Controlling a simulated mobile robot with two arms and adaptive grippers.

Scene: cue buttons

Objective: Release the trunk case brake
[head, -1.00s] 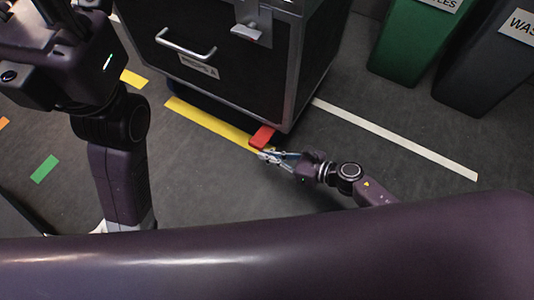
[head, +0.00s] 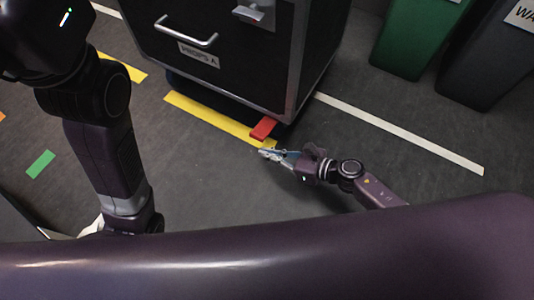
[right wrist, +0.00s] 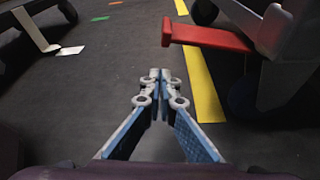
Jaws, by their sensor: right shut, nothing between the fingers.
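The trunk case (head: 230,60) is black with metal edges, a front handle and a "PROPS A" label, at the top centre of the head view. Its red brake pedal (head: 263,128) sticks out low at the near right corner. In the right wrist view the red pedal (right wrist: 208,35) is up to the right, level and attached by a caster. My right gripper (head: 265,153) is shut and empty, just in front of the pedal and apart from it. Its closed fingertips (right wrist: 160,75) show in the right wrist view, left of and below the pedal. My left gripper is not visible; only my left arm shows.
A yellow floor strip (head: 215,115) runs along the case's front, and a white line (head: 400,134) runs to its right. A green bin (head: 412,40) and a dark grey bin (head: 490,60) stand at upper right. The floor around my right gripper is clear.

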